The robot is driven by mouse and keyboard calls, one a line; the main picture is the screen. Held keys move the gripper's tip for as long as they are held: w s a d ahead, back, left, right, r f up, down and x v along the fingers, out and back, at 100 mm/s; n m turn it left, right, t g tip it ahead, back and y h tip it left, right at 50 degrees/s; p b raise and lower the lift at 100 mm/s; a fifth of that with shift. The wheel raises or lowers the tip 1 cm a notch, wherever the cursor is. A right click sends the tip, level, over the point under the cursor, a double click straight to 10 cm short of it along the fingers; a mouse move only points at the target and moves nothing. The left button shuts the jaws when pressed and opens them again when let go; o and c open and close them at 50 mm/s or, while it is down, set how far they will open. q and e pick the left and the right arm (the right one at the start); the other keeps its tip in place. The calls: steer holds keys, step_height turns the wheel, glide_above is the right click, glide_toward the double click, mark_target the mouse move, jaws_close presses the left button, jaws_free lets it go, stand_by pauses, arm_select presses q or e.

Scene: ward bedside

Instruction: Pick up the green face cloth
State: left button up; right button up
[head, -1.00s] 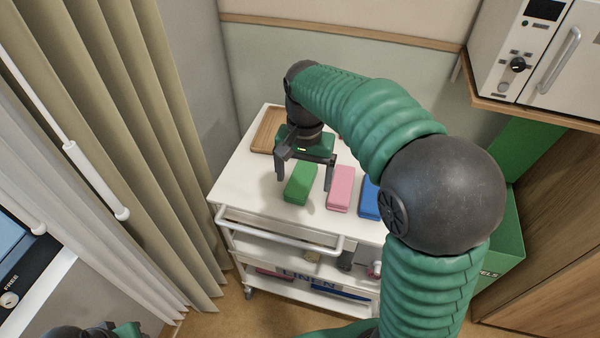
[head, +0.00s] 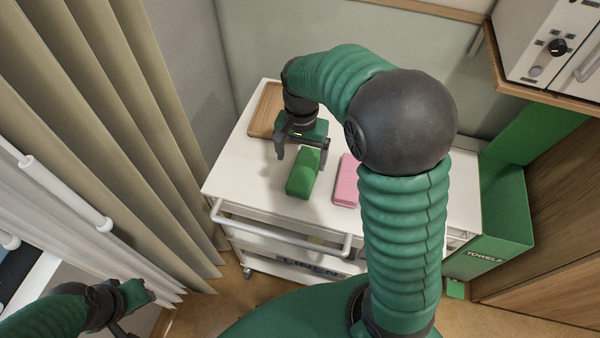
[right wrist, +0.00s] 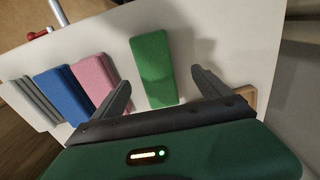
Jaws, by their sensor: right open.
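The green face cloth (head: 302,175) is a folded block lying on the white trolley top. It also shows in the right wrist view (right wrist: 153,68). My right gripper (head: 301,158) is open and empty at the cloth's far end. In the right wrist view, the open fingers (right wrist: 160,80) appear on either side of the cloth's near end, apart from it. The height of the fingertips above the top is hard to judge. My left gripper (head: 138,300) is low at the left, away from the trolley, with its fingers mostly unclear.
A pink cloth (head: 346,182) lies right of the green one. Blue (right wrist: 62,95) and grey (right wrist: 35,103) cloths show beyond it in the right wrist view. A wooden tray (head: 265,110) sits at the back left of the trolley top (head: 235,175). A green towel bin (head: 505,210) stands right.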

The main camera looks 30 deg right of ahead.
mark_target(305, 168)
steer(key=f, duration=0.2)
steer(key=d+f, duration=0.2)
steer(key=f, duration=0.1)
steer(key=shift+s+d+f, duration=0.15)
steer(key=shift+s+f, duration=0.05)
steer(key=shift+f, duration=0.5)
steer(key=shift+w+a+f, duration=0.1)
steer(key=shift+a, duration=0.3)
steer(key=shift+w+a, duration=0.1)
steer(key=shift+a, duration=0.4)
steer(key=shift+c, duration=1.6)
steer(key=shift+d, duration=0.5)
steer(key=c, duration=0.9)
steer(key=shift+c, duration=1.1)
arm_select(q)
steer(key=shift+d, duration=0.7)
arm_select(e)
steer(key=shift+a, duration=0.2)
